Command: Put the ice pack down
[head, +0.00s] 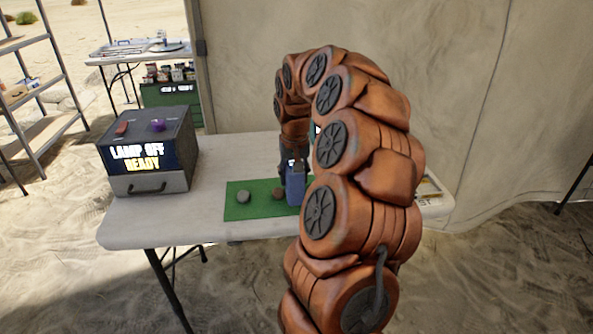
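The ice pack (296,184) is a small blue block. It is upright over the green mat (237,208) on the white folding table, left of my orange arm. My gripper (292,163) is dark and points down at the upper end of the ice pack, seemingly shut on it. The fingertips are small and partly hidden. I cannot tell whether the pack's lower end touches the mat. My arm hides the right part of the mat.
A grey stone (243,197) and a brown stone (278,193) lie on the mat. A dark box reading "LAMP OFF READY" (150,155) stands on the table's left. The bare table (225,160) behind the mat is free. Metal shelves (40,75) stand at far left.

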